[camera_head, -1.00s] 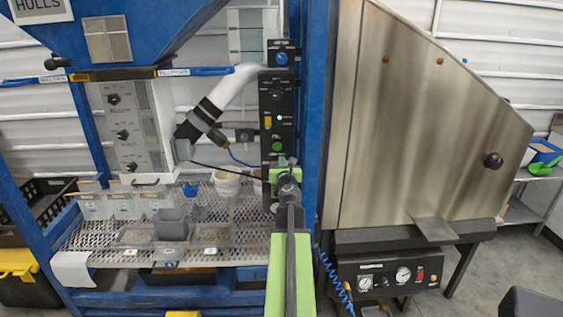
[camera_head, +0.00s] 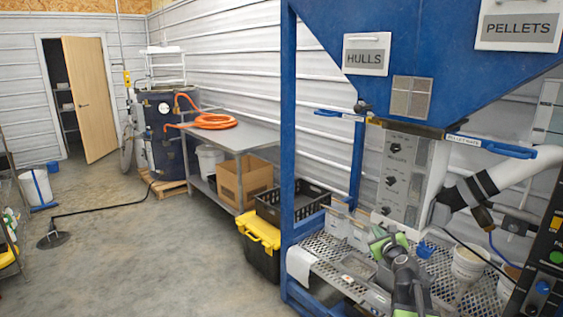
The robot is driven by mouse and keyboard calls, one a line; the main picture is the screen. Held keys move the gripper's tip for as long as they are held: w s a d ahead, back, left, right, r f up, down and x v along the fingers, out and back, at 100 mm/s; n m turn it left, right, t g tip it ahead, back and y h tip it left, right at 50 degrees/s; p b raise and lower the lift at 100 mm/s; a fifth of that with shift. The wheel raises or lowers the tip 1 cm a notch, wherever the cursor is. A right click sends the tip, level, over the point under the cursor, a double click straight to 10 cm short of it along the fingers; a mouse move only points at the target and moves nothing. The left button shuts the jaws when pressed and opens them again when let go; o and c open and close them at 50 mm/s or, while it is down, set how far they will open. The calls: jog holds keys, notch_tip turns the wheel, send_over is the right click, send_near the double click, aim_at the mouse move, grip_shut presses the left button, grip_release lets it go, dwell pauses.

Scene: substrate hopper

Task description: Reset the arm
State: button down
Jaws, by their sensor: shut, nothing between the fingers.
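My arm shows at the lower right, grey with green parts, in front of the perforated metal shelf (camera_head: 322,242) of the blue hopper frame. My gripper (camera_head: 388,241) is at the arm's far end, with green fingers, shut and empty. It overlaps the shelf and the grey bins in the picture; I cannot tell how far above them it is. It hides part of the bins behind it.
The blue hopper (camera_head: 445,85) hangs above the shelf, with a dial panel (camera_head: 404,175) and a white hose (camera_head: 510,172) below. Left stand a yellow-lidded black bin (camera_head: 260,250), a metal table (camera_head: 238,137) and a dark drum (camera_head: 163,130). The concrete floor (camera_head: 150,255) is largely open.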

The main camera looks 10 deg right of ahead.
jog(key=s+a+f+n+g+y+p, duration=0.1)
jog(key=s+a+f+n+g+y, duration=0.3)
jog(key=a, duration=0.6)
jog(key=w+a+f+n+g+p, duration=0.1)
jog(key=a+n, duration=0.6)
jog(key=a, duration=0.2)
jog(key=s+a+f+n+g+y, duration=0.25)
jog(key=a+n, duration=0.25)
jog(key=a, duration=0.5)
jog(key=s+a+f+n+g+h, duration=0.1)
jog(key=s+a+f+n+g, duration=0.15)
jog(key=s+f+n, duration=0.2)
jog(key=s+d+f+n+g+h, duration=0.2)
jog(key=s+d+n+g, duration=0.1)
jog(key=s+n, duration=0.3)
jog(key=s+d+f+n+g+h, duration=0.2)
jog(key=s+d+n+g, duration=0.1)
jog(key=s+n, duration=0.3)
jog(key=shift+s+d+f+p, duration=0.15)
jog(key=shift+s+d+p, duration=0.25)
jog(key=shift+s, duration=0.45)
